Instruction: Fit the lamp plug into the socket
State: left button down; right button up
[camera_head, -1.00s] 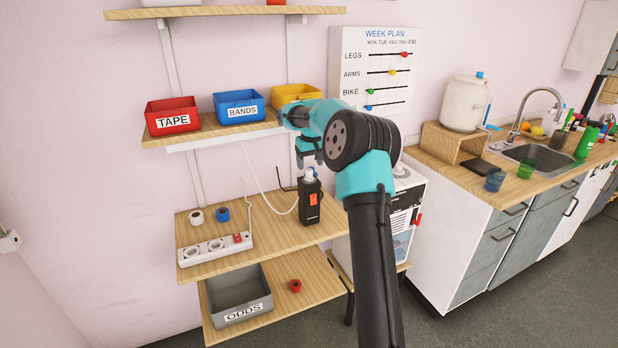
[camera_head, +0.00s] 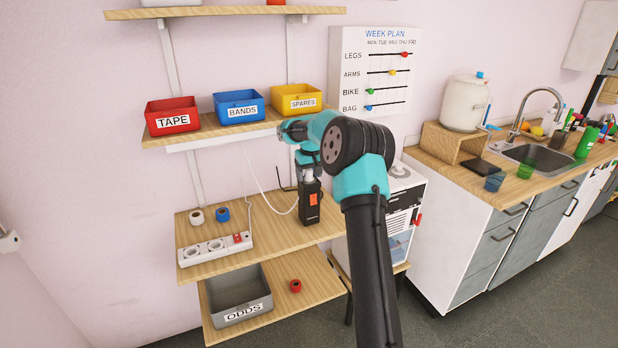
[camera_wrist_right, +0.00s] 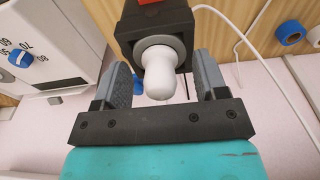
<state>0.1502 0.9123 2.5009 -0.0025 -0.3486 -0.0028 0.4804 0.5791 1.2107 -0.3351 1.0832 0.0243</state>
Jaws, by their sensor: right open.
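A white rounded plug (camera_wrist_right: 160,72) stands in a black holder (camera_head: 309,207) with a red label on the shelf. A white cord (camera_head: 268,198) runs from it. My right gripper (camera_head: 308,170) is just above the holder. In the right wrist view its two grey fingers (camera_wrist_right: 163,82) are open, one on each side of the plug, with gaps showing. The gripper hides most of the plug in the head view. A white power strip (camera_head: 214,248) with round sockets and a red switch lies at the shelf's front left. My left gripper is not in view.
White and blue tape rolls (camera_head: 222,214) sit behind the strip. Red TASK-unrelated, blue and yellow bins (camera_head: 238,106) stand on the shelf above. A grey ODDS bin (camera_head: 237,290) and a red roll (camera_head: 295,286) are below. The shelf (camera_head: 272,233) between strip and holder is clear.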

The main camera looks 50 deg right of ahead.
jog(key=c, duration=1)
jog(key=shift+r, duration=0.15)
jog(key=shift+r, duration=1.65)
jog(key=s+a, duration=0.3)
jog(key=a, duration=0.1)
jog(key=s+a+r, duration=0.1)
jog(key=s+a, duration=0.6)
jog(key=a, duration=0.1)
jog(key=shift+s+r, duration=0.2)
jog(key=shift+s, duration=0.05)
